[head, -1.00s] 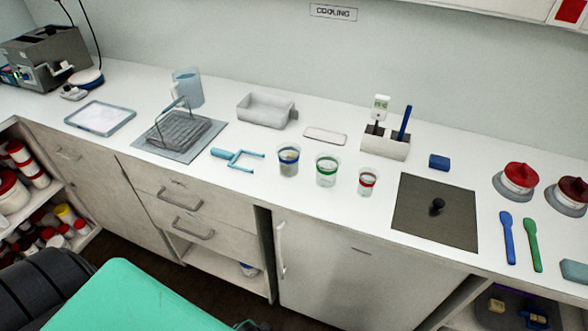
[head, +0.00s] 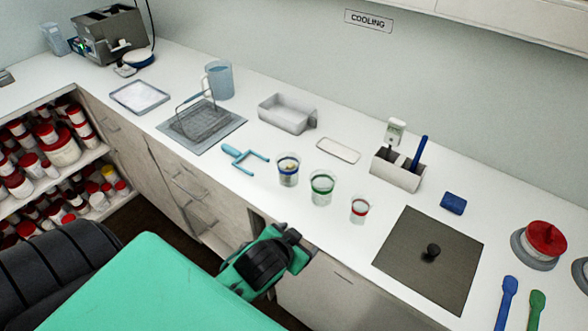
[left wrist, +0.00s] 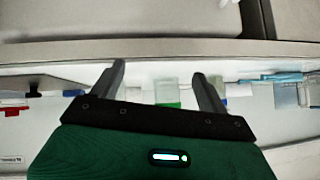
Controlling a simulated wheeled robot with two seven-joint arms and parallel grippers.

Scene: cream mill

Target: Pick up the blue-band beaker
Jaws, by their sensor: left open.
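My right gripper is not in view.
A green-band beaker (head: 321,188) and a red-band beaker (head: 359,209) stand to the right. A light-blue forked tool (head: 243,159) lies just left of the blue-band beaker. Behind are a grey tray (head: 286,119) and a white plate (head: 338,150). A dark mat (head: 410,274) lies at right.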

